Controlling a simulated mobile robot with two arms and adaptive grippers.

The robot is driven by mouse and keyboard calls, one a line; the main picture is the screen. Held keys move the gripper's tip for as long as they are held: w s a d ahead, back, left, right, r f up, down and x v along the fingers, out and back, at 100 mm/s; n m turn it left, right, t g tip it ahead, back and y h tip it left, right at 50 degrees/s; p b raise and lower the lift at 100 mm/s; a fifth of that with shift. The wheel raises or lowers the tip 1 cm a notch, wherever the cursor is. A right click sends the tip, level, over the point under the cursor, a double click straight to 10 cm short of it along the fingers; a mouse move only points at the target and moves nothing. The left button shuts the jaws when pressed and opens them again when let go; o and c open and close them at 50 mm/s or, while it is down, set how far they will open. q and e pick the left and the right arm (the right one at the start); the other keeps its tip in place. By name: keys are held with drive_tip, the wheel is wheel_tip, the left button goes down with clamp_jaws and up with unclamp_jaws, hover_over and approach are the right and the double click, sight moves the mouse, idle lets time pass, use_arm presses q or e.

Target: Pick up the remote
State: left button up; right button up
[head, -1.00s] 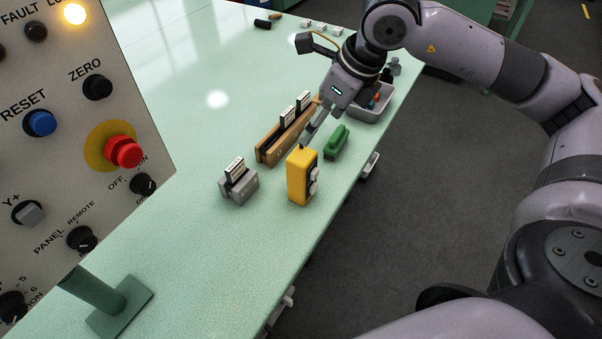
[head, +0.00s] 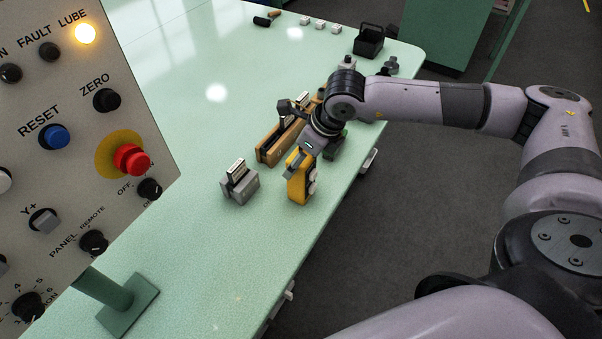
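The remote, a yellow upright box (head: 297,188) with pale knobs on its right side, stands on the pale green table near its right edge. My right gripper (head: 294,168) is at its top, pointing down, and one grey finger shows against the yellow body. The gripper covers the top of the remote, and the other finger is hidden. I cannot tell whether the fingers are closed on it. My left gripper is not in view.
A grey block with a labelled card (head: 239,184) stands left of the remote. A wooden holder (head: 270,150) and a partly hidden green object (head: 337,148) are close behind. A control panel (head: 75,130) fills the left. The table's front (head: 200,270) is clear.

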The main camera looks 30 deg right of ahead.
drive_tip(key=shift+c, duration=0.5)
clamp_jaws()
idle(0.5)
